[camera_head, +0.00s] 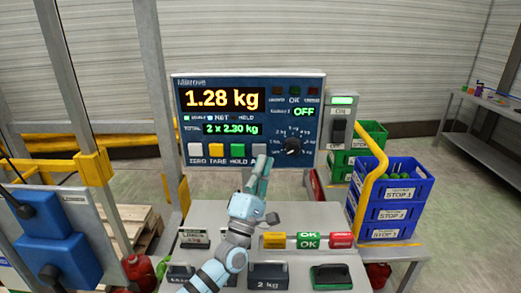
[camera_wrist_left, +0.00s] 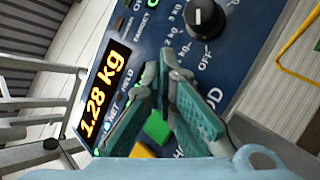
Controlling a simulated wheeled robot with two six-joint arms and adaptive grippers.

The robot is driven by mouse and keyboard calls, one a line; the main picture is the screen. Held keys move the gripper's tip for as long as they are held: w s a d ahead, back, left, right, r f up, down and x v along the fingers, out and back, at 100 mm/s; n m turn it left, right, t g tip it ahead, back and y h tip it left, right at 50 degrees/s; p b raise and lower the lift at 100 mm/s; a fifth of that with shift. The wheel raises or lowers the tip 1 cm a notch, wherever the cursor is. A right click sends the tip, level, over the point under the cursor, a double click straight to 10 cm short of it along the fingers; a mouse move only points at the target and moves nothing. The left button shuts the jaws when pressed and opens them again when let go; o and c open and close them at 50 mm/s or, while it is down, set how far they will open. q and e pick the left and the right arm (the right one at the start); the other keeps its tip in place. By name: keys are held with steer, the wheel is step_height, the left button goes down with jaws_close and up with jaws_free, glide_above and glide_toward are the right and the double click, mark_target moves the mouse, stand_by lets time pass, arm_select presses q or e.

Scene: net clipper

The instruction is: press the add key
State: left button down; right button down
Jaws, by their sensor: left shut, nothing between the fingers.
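The blue scale panel (camera_head: 310,160) shows 1.28 kg, with the total line reading 2 x 2.30 kg. A row of keys runs along its lower edge: a white ZERO key (camera_head: 195,149), a yellow TARE key (camera_head: 216,150), a green HOLD key (camera_head: 238,150) and the add key (camera_head: 259,149), partly covered. My left gripper (camera_head: 265,160) is shut and empty, with its fingertips at the add key. I cannot tell whether they touch it. In the left wrist view the shut fingers (camera_wrist_left: 166,65) hide the add key, and the green key (camera_wrist_left: 157,128) shows beside them.
A dial (camera_head: 292,146) sits right of the keys. A switch box (camera_head: 340,125) stands beside the panel. Below are OK blocks (camera_head: 308,240) and a 2 kg weight (camera_head: 268,276). Blue crates (camera_head: 395,215) stand at the right.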

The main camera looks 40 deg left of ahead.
arm_select(q)
steer(key=s+d, duration=0.1)
steer(key=s+d+p, duration=0.1)
steer(key=s, duration=0.1)
steer(key=shift+d+r, duration=0.1)
stand_by(0.8)
